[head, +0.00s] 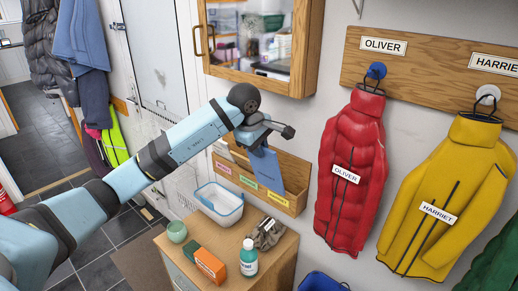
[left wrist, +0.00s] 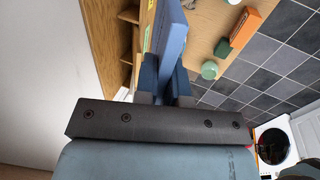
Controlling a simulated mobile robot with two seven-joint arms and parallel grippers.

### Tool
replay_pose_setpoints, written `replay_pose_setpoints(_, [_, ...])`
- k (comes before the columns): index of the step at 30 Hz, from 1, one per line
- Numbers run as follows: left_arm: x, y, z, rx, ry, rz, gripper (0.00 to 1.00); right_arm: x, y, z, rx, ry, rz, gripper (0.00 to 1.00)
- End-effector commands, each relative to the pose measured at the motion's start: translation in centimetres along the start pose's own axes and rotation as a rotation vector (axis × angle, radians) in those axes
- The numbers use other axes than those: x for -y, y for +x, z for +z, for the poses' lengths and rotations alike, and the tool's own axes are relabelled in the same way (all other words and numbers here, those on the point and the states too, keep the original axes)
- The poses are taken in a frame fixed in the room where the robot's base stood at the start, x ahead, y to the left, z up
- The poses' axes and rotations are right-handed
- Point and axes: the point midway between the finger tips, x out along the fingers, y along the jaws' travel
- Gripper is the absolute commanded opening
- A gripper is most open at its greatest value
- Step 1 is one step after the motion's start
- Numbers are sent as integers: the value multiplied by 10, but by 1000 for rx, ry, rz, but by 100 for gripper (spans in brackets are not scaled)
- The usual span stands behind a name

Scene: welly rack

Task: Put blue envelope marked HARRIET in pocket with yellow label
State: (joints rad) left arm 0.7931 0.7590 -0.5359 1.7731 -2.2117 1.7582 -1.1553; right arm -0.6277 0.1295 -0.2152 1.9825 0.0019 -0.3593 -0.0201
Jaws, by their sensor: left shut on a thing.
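My left gripper (head: 262,140) is shut on a blue envelope (head: 268,172) by its upper end. The envelope hangs steeply at the wooden pocket rack (head: 296,168) on the wall. Its lower end is just above the yellow label (head: 277,199), at the rack's right-hand pocket; I cannot tell whether it is inside the pocket or in front of it. No name is legible on the envelope. In the left wrist view, the envelope (left wrist: 172,30) stands between my fingers (left wrist: 165,82), close beside the wooden rack. My right gripper is not in view.
Pink (head: 223,167) and green (head: 248,182) labels mark the other pockets. A cabinet (head: 270,290) below bears a clear tub (head: 219,204), an orange box (head: 210,266) and a bottle (head: 249,259). A glazed wall cabinet (head: 300,88) hangs above; a red coat (head: 352,170) hangs right.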

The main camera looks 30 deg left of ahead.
Motion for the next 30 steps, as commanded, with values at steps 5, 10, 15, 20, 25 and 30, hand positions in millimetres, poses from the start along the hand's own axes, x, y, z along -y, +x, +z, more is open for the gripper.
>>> replay_pose_setpoints(5, [-12, 4, 0, 1, -3, 0, 0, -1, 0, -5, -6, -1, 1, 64])
replay_pose_setpoints(10, [-30, 13, 1, 2, -2, 0, 0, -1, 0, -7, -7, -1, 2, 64])
replay_pose_setpoints(15, [-48, 22, 1, 2, -1, -1, 0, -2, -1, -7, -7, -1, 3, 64])
replay_pose_setpoints(20, [-66, 30, 1, 1, -1, 0, 0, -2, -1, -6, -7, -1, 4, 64])
replay_pose_setpoints(25, [-80, 42, 1, 0, 1, -2, 0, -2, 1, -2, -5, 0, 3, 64])
replay_pose_setpoints(30, [-72, 64, 0, -3, 2, -1, 0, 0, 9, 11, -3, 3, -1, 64])
